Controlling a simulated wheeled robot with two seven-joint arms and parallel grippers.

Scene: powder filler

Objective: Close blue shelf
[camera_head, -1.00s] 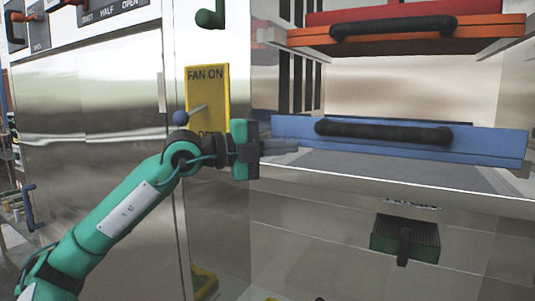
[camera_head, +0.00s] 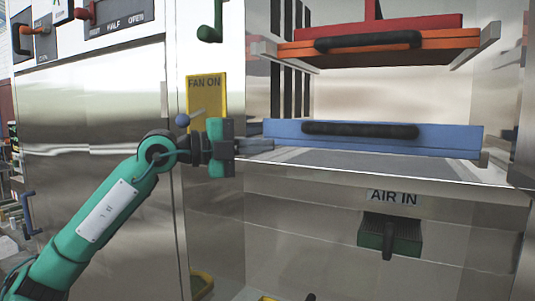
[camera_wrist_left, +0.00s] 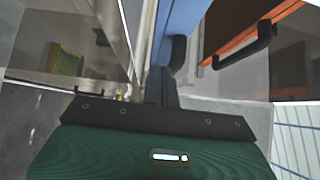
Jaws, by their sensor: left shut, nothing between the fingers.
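The blue shelf (camera_head: 450,141) is a flat blue drawer front with a black handle (camera_head: 360,130), low in the open metal cabinet. My left gripper (camera_head: 268,146) is shut and empty, its fingertips at the left end of the blue front. Whether they touch it cannot be told. In the left wrist view the shut fingers (camera_wrist_left: 160,87) point along the blue shelf (camera_wrist_left: 178,25), with its dark handle just right of them. My right gripper is in neither view.
An orange shelf (camera_head: 440,43) with a black handle and a red piece (camera_head: 430,22) sits above. Below are an AIR IN label (camera_head: 394,197) and a green block (camera_head: 405,236) with a black lever. A yellow FAN ON plate (camera_head: 205,92) with a lever is left of the opening.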

